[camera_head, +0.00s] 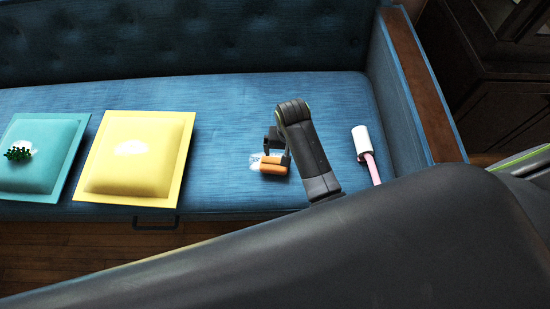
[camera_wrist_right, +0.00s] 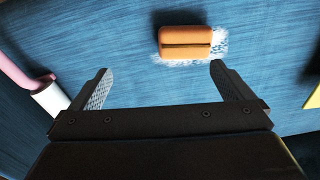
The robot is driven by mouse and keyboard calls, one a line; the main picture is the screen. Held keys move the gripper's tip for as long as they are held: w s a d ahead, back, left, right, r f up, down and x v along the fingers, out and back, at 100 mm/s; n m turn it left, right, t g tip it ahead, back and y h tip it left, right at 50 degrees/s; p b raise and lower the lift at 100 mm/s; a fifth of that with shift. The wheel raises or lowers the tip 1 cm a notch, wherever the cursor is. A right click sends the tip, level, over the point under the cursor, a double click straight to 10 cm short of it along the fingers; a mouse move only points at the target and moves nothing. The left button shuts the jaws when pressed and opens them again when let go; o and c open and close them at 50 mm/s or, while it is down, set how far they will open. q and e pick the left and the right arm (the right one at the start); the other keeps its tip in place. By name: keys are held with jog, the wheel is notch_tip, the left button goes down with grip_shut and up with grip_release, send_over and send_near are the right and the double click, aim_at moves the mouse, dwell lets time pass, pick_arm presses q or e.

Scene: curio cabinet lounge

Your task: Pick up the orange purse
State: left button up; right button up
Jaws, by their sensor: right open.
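The orange purse (camera_head: 274,165) lies on the blue sofa seat (camera_head: 230,100), right of the yellow cushion. A whitish patch shows beside and under it. In the right wrist view the purse (camera_wrist_right: 185,41) lies ahead of my right gripper (camera_wrist_right: 160,85), beyond the fingertips and slightly right of the middle between them. The two fingers are wide apart with nothing between them. In the head view my right gripper (camera_head: 272,150) is over the purse, and my arm partly hides the purse's right side. My left gripper is not in view.
A yellow cushion (camera_head: 140,155) and a teal cushion (camera_head: 40,150) with a small green item (camera_head: 18,154) lie to the left. A white roller with a pink handle (camera_head: 362,142) lies right of my arm. The sofa armrest (camera_head: 425,95) bounds the right side.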

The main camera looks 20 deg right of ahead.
notch_tip(320, 180, up, 4)
jog(key=w+a, duration=0.3)
jog(key=b, duration=0.3)
send_over(274, 164)
jog(key=shift+m, duration=0.3)
jog(key=f, duration=0.9)
jog(key=shift+w+d+f, duration=0.1)
jog(key=shift+d+f, duration=0.1)
jog(key=shift+f, duration=0.15)
jog(key=shift+a+f+b, duration=0.2)
jog(key=shift+f+b, duration=1)
jog(key=shift+f, duration=2.05)
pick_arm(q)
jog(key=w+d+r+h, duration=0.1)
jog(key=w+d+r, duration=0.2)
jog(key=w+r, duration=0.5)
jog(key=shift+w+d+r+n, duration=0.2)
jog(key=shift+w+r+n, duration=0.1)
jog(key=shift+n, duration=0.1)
pick_arm(e)
jog(key=c, duration=0.9)
jog(key=shift+o, duration=0.2)
